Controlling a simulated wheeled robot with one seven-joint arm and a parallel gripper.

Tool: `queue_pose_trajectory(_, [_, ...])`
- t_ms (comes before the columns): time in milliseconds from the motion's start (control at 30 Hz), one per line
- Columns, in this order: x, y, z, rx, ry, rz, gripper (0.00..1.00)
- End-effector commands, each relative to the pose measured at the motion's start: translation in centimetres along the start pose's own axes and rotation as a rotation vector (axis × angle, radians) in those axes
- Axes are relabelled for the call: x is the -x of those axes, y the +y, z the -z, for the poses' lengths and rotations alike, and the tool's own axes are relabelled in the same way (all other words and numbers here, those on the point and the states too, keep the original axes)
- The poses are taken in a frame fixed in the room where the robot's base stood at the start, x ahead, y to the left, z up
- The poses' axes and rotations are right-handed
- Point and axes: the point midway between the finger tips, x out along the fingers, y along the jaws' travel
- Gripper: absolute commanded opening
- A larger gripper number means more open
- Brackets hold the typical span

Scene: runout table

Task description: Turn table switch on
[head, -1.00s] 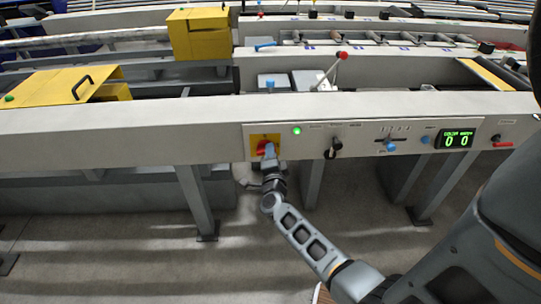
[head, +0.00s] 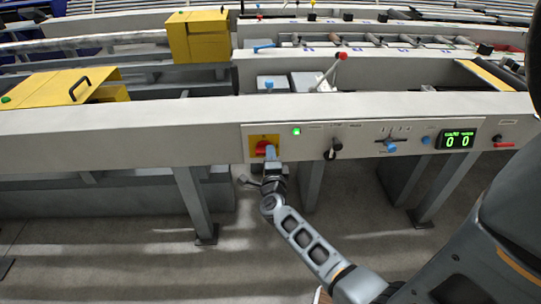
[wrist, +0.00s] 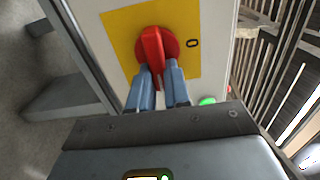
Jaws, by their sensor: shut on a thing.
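The table switch is a red rotary knob (wrist: 156,48) on a yellow plate (wrist: 118,24) in the wrist view. In the head view the red knob (head: 262,148) sits on its yellow plate (head: 254,139) at the left end of the control panel. My gripper (wrist: 160,82), with blue-grey fingers, is shut on the knob's raised handle, one finger on each side. It also shows in the head view (head: 270,153), reaching up from below and partly covering the knob. A "0" mark shows on the plate right of the knob in the wrist view.
A lit green lamp (head: 296,132) is right of the switch. Further right are a black knob lever (head: 333,150), a blue slider knob (head: 390,147) and a green "0 0" display (head: 457,140). The table's legs (head: 194,203) stand below; open floor lies in front.

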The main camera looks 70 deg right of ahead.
Motion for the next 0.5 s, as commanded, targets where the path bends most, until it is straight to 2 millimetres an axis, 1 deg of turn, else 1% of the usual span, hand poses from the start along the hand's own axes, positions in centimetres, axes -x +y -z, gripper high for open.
queue_pose_trajectory(67, [-0.25, -0.17, 0.16, -0.005, 0.005, 0.003, 0.00])
queue_pose_trajectory(100, [-0.26, -0.17, 0.16, -0.005, 0.005, 0.003, 0.21])
queue_pose_trajectory(300, [-0.21, -0.16, 0.12, -0.004, 0.004, 0.003, 0.40])
queue_pose_trajectory(333, [-0.19, -0.15, 0.11, -0.003, 0.004, 0.002, 0.43])
queue_pose_trajectory(500, [-0.11, -0.07, 0.07, -0.002, 0.002, 0.001, 0.43])
